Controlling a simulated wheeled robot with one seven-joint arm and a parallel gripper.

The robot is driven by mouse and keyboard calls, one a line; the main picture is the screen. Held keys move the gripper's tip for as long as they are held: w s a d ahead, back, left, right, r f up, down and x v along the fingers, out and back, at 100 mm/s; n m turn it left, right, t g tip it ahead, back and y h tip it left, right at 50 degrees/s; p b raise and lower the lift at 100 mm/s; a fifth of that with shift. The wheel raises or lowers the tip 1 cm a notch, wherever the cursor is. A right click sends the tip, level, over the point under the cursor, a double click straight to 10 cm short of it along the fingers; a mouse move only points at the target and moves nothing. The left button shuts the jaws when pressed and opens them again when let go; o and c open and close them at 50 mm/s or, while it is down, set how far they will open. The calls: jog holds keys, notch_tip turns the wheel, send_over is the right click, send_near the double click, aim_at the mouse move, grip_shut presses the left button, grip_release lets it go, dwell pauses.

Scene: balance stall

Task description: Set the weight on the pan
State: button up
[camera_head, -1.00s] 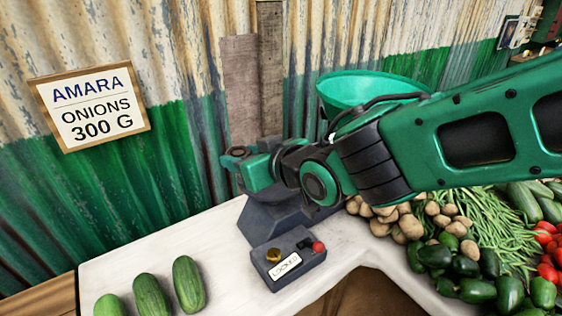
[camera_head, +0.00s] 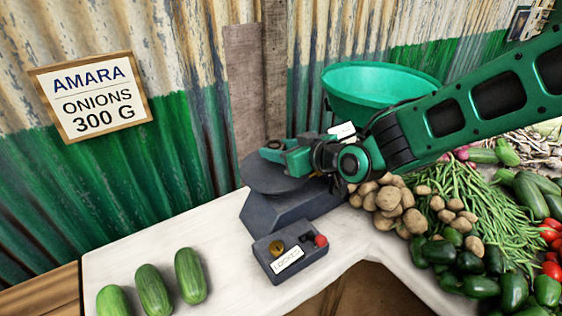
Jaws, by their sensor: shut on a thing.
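The balance has a dark grey base (camera_head: 290,208), a flat dark round pan (camera_head: 258,178) on its left and a deep green bowl (camera_head: 375,85) on its right. My gripper (camera_head: 274,150) is over the dark pan, its fingers pointing left. It is shut on the weight, which is mostly hidden between the fingers and hard to make out. I cannot tell whether the weight touches the pan. A dark box (camera_head: 288,255) in front of the base has a brass knob, a red knob and a label reading LOCKED.
Several cucumbers (camera_head: 154,290) lie at the table's front left. Potatoes (camera_head: 395,205), green beans (camera_head: 475,195), dark green peppers (camera_head: 475,270) and tomatoes (camera_head: 551,250) crowd the right. A sign (camera_head: 90,97) on the wall reads AMARA ONIONS 300 G.

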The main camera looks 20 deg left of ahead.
aim_at(279, 169)
jog(key=shift+s+a+f, duration=0.1)
jog(key=shift+f, duration=1.8)
jog(key=o, duration=1.5)
jog(key=shift+c, duration=0.2)
jog(key=v, duration=1.2)
